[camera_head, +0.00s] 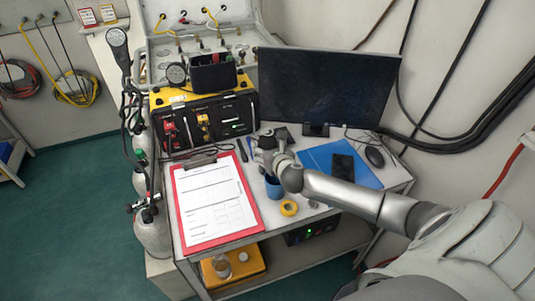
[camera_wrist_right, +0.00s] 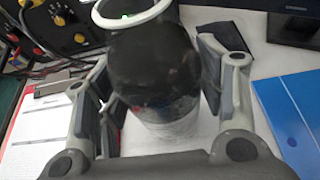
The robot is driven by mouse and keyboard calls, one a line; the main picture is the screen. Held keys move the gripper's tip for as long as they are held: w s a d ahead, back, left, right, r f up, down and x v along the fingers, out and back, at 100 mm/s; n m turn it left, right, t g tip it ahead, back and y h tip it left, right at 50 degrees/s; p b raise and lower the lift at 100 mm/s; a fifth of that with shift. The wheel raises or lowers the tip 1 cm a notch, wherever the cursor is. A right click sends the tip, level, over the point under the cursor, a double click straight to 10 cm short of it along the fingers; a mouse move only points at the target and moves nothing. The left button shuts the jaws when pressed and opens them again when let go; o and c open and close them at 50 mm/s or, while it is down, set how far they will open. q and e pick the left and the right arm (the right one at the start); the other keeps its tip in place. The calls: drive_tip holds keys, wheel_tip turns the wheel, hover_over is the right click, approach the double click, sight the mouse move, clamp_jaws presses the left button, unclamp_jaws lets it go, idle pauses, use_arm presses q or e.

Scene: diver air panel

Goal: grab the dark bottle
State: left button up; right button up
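The dark bottle (camera_wrist_right: 155,65) stands between the fingers of my right gripper in the right wrist view. It is black and rounded, with a paler lower part and a white ring at its top. My right gripper (camera_wrist_right: 160,95) is open around it, with a small gap visible beside the lower part. In the head view my right gripper (camera_head: 268,143) is over the desk in front of the monitor, and it mostly hides the bottle there. My left gripper is not in view.
A blue cup (camera_head: 273,187) and a yellow tape roll (camera_head: 289,208) stand close in front of my right gripper. A red clipboard (camera_head: 177,196) lies to the left. A blue folder (camera_head: 369,175) with a black phone (camera_head: 343,167) lies to the right. The monitor (camera_head: 325,88) stands behind.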

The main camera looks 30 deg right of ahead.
sight(267, 127)
drive_tip(key=c, duration=0.9)
drive_tip(key=shift+r, duration=0.2)
drive_tip(key=shift+r, duration=4.8)
